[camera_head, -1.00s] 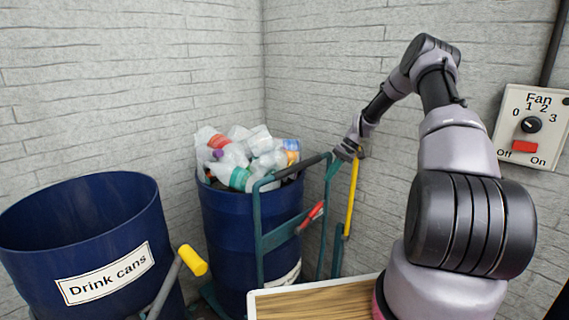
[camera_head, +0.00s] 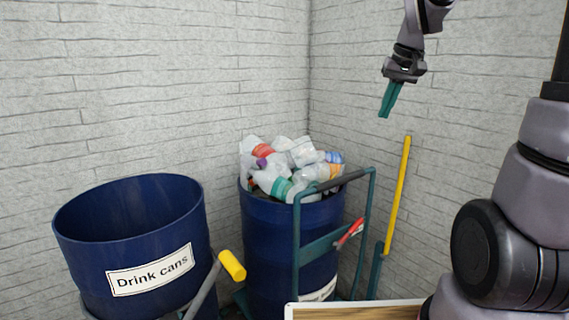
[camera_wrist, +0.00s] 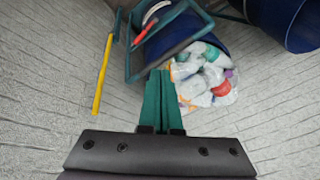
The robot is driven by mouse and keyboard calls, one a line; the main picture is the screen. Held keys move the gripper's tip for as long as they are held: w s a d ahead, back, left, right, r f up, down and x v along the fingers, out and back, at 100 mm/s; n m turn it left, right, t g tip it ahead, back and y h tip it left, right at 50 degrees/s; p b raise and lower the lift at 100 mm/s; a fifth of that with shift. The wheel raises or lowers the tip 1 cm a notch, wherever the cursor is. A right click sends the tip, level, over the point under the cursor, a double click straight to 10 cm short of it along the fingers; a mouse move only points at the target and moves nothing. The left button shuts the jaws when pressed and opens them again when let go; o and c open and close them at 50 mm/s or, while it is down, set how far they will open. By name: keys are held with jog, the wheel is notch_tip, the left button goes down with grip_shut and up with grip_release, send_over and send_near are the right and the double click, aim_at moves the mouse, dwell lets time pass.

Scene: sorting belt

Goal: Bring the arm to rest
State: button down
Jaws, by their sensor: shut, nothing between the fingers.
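My gripper (camera_head: 385,116) is raised in the upper right of the head view, in front of the grey brick wall. Its teal fingers are together, point down and hold nothing. In the wrist view the gripper (camera_wrist: 162,73) shows from behind, its fingers side by side. It is up and to the right of the barrel full of plastic bottles, touching nothing. Part of my arm (camera_head: 485,255) stands at the right edge of the head view; its upper part is out of frame.
A blue barrel (camera_head: 262,240) heaped with bottles (camera_head: 285,170) stands in the corner on a teal trolley (camera_head: 297,245). An open blue "Drink cans" barrel (camera_head: 120,225) is at left. A yellow bar (camera_head: 398,195) stands upright by the wall. A wood-topped surface (camera_head: 355,312) is at the bottom.

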jog(key=s+a+r+m+t, duration=0.1)
jog(key=s+r+m+t, duration=0.1)
jog(key=s, duration=1.6)
jog(key=shift+s+r+m+t, duration=0.2)
jog(key=shift+r+m+t, duration=0.2)
jog(key=shift+r+t, duration=0.25)
